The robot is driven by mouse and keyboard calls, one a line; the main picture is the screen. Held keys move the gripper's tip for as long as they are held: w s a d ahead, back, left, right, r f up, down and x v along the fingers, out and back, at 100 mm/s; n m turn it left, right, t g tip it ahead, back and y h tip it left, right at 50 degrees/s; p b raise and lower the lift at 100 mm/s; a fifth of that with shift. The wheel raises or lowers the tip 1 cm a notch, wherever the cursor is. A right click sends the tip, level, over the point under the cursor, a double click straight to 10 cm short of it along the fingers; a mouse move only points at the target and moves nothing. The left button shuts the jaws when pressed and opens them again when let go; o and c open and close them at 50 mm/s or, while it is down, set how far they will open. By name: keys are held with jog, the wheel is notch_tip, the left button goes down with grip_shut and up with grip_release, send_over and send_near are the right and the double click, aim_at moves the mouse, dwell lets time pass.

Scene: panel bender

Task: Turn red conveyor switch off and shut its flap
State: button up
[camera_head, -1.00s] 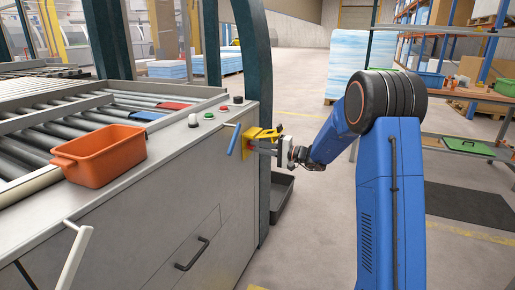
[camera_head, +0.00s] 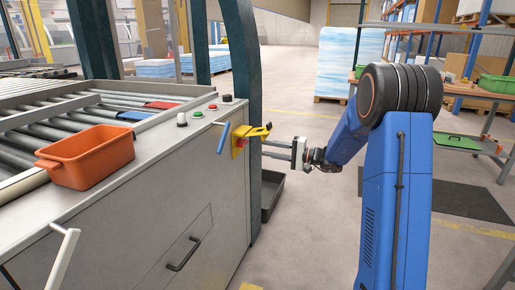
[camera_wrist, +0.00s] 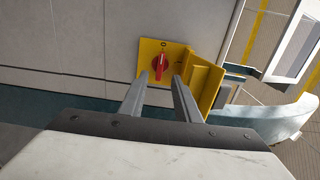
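The red conveyor switch (camera_wrist: 160,64) is a red knob on a yellow plate (camera_wrist: 150,50). In the wrist view the knob stands upright, toward a small 0 mark above it. Its yellow flap (camera_wrist: 207,82) stands open, swung out to the right of the plate. In the head view the flap (camera_head: 258,131) sticks out from the corner of the grey machine, and the red knob (camera_head: 240,143) shows small below it. My gripper (camera_wrist: 160,78) is open and empty, its fingers pointing at the switch from in front. It also shows in the head view (camera_head: 265,149), apart from the switch.
A blue lever (camera_head: 222,138) sits just left of the switch. Red, green and black buttons and an orange bin (camera_head: 88,157) are on the machine top (camera_head: 165,140). A dark post (camera_head: 244,80) stands behind, with a dark tray (camera_head: 272,192) at its foot.

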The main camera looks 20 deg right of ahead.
jog(key=v, duration=0.7)
jog(key=shift+s+d, duration=0.25)
